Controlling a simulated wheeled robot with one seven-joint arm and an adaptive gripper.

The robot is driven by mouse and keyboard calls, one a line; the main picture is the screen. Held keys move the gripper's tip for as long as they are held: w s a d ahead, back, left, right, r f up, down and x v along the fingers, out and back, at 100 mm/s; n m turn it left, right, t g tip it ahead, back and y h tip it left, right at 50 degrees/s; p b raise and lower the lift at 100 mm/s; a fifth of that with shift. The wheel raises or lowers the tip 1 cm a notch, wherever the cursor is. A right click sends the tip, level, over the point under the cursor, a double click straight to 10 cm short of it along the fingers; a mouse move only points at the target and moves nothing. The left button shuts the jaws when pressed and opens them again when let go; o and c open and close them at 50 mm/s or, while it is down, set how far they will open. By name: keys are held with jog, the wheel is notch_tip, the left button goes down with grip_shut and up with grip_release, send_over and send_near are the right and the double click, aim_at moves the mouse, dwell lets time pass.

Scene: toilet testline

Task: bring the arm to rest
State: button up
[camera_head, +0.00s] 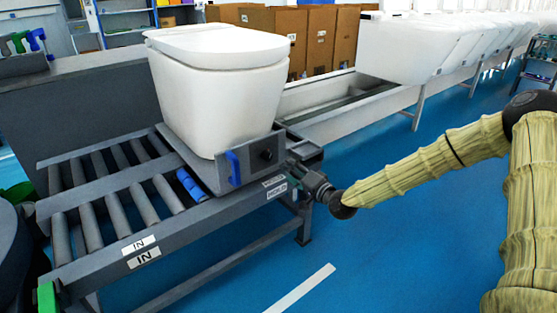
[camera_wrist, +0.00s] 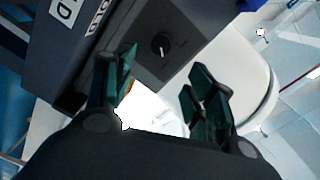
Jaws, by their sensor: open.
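My arm, in a yellowish sleeve, reaches in from the right of the head view. My gripper (camera_head: 303,172) is at the right end of the grey fixture under the white toilet (camera_head: 217,85), close to the fixture's panel with a black knob (camera_head: 267,155). In the wrist view my gripper (camera_wrist: 165,90) has its two dark green fingers spread apart with nothing between them. The grey panel and its knob (camera_wrist: 160,46) show beyond the fingers, with the white toilet (camera_wrist: 245,85) to the right. Whether the gripper touches the fixture cannot be told.
A roller conveyor (camera_head: 120,205) marked IN carries the fixture, and a blue handle (camera_head: 233,168) stands on the fixture's front. Cardboard boxes (camera_head: 275,35) and a row of white toilets (camera_head: 420,50) are behind. Blue floor (camera_head: 400,240) is open in front of the conveyor.

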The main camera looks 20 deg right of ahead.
jog(key=s+a+f+n+g, duration=0.25)
jog(key=s+a+f, duration=0.35)
jog(key=s+f, duration=0.3)
jog(key=s+a+f+n+g, duration=0.1)
jog(key=s+a+f+g, duration=0.45)
jog(key=f, duration=0.55)
jog(key=s+f+n+g+h, duration=0.15)
jog(key=s+f, duration=0.25)
jog(key=s, duration=0.5)
jog(key=s+a+f+n+g+h, duration=0.15)
jog(key=s+f, duration=0.25)
jog(key=s, duration=0.4)
jog(key=s+f+g+h, duration=0.1)
jog(key=s+f+g, duration=0.25)
jog(key=s, duration=0.55)
jog(key=s+d+f+n+g+h, duration=0.15)
jog(key=s+d, duration=0.35)
jog(key=s, duration=0.7)
notch_tip(320, 180, up, 25)
jog(key=p, duration=2.5)
jog(key=shift+a+n, duration=0.2)
jog(key=shift+n, duration=0.2)
jog(key=shift+r+h, duration=0.1)
jog(key=shift+h, duration=0.15)
